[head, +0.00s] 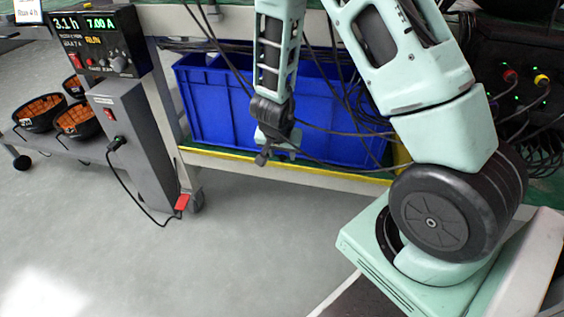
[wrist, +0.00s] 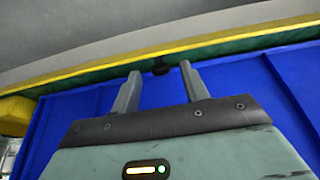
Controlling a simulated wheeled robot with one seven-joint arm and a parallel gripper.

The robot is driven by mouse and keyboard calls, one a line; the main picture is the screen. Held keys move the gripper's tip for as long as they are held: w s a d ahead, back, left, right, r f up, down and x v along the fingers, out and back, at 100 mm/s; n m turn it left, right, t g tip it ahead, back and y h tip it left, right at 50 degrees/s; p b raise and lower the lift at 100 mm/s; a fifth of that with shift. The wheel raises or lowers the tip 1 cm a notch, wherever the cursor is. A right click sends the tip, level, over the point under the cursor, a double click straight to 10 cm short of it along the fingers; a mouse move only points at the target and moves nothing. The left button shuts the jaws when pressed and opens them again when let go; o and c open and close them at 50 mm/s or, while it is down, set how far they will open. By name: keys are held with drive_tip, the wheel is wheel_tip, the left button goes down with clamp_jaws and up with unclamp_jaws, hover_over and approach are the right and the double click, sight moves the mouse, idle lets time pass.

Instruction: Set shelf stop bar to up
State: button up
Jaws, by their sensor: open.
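A long yellow bar, which looks like the shelf stop bar (head: 225,156), runs low along the front edge of the lower shelf. It also crosses the upper part of the wrist view (wrist: 85,69). My gripper (head: 271,155) is in front of the blue crates, close to the bar. In the wrist view my gripper (wrist: 160,76) has its two fingers apart, with nothing held. A small dark knob (wrist: 160,67) shows between the fingertips, near the bar; I cannot tell whether they touch it. My arm hides part of the bar's surroundings.
Blue crates (head: 216,105) stand on the shelf behind the bar. Dark cables hang in front of them. A grey power unit (head: 135,150) and black bowls with orange contents (head: 75,119) are at left. The grey floor (head: 250,250) in front is clear.

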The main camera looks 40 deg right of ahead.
drive_tip(key=shift+w+d+f, duration=0.2)
drive_tip(key=shift+f, duration=0.4)
clamp_jaws()
drive_tip(key=p, duration=0.2)
drive_tip(key=shift+w+d+r+p, duration=0.1)
drive_tip(key=shift+d+r+p, duration=0.05)
drive_tip(key=shift+r+p, duration=0.25)
drive_tip(key=shift+w+d+f+g+y+p, duration=0.15)
drive_tip(key=shift+g+y+p, duration=0.25)
drive_tip(key=shift+p, duration=0.5)
drive_tip(key=shift+f+p, duration=0.2)
drive_tip(key=shift+p, duration=0.1)
